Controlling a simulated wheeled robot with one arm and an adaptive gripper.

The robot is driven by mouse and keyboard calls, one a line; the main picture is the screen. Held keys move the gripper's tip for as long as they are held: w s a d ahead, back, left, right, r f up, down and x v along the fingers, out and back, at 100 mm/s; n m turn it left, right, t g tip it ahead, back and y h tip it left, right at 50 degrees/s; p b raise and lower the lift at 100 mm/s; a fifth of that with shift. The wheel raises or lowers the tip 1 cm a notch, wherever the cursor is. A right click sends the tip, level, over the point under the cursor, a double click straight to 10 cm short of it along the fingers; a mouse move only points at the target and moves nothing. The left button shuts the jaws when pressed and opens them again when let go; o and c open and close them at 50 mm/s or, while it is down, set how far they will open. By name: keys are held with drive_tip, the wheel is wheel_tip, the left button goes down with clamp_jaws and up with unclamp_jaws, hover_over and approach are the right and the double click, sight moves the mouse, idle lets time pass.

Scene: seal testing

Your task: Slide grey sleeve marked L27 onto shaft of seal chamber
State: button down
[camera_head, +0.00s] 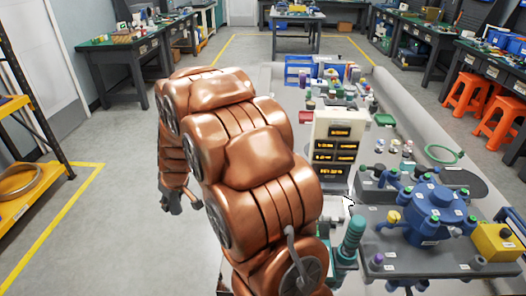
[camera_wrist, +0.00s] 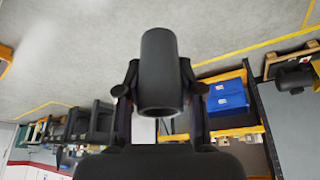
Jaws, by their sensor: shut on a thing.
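My gripper (camera_wrist: 161,90) is shut on a dark grey hollow sleeve (camera_wrist: 160,60) in the wrist view, one finger on each side of it. The sleeve's near open end faces the wrist camera; no L27 marking can be read. In the head view my gripper (camera_head: 182,200) hangs over open floor left of the bench, partly behind my copper arm. The sleeve cannot be made out there. A blue chamber (camera_head: 436,208) with several ports, probably the seal chamber, stands on a grey plate at the bench's right. I cannot make out its shaft for certain.
The grey bench (camera_head: 290,105) holds a white display panel (camera_head: 334,145), a teal ribbed cylinder (camera_head: 352,236), a yellow box (camera_head: 496,242) and a green ring (camera_head: 443,154). Orange stools (camera_head: 467,93) stand at the right. Open floor (camera_head: 120,215) lies at the left, beside a yellow shelf (camera_head: 25,182).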

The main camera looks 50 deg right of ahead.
drive_tip(key=s+d+r+n+p, duration=0.1)
drive_tip(key=s+d+r, duration=0.2)
drive_tip(key=d, duration=0.5)
drive_tip(key=s+d+r+n+y+p, duration=0.1)
drive_tip(key=s+d+r+n, duration=0.1)
drive_tip(key=s+d, duration=0.4)
drive_tip(key=s+d+r+n+p, duration=0.1)
drive_tip(key=s+d+r, duration=0.3)
drive_tip(key=d, duration=0.8)
drive_tip(key=shift+s+r+g+y+p, duration=0.15)
drive_tip(key=shift+r+g+y+p, duration=0.15)
drive_tip(key=shift+y, duration=0.1)
drive_tip(key=shift+s+d+f, duration=0.1)
drive_tip(key=shift+f, duration=0.05)
drive_tip(key=shift+f+p, duration=0.4)
drive_tip(key=shift+f, duration=1.55)
drive_tip(key=shift+f, duration=0.15)
drive_tip(key=shift+f+b, duration=0.6)
drive_tip(key=shift+b, duration=0.15)
drive_tip(key=c, duration=0.7)
unclamp_jaws()
drive_tip(key=shift+o, duration=0.2)
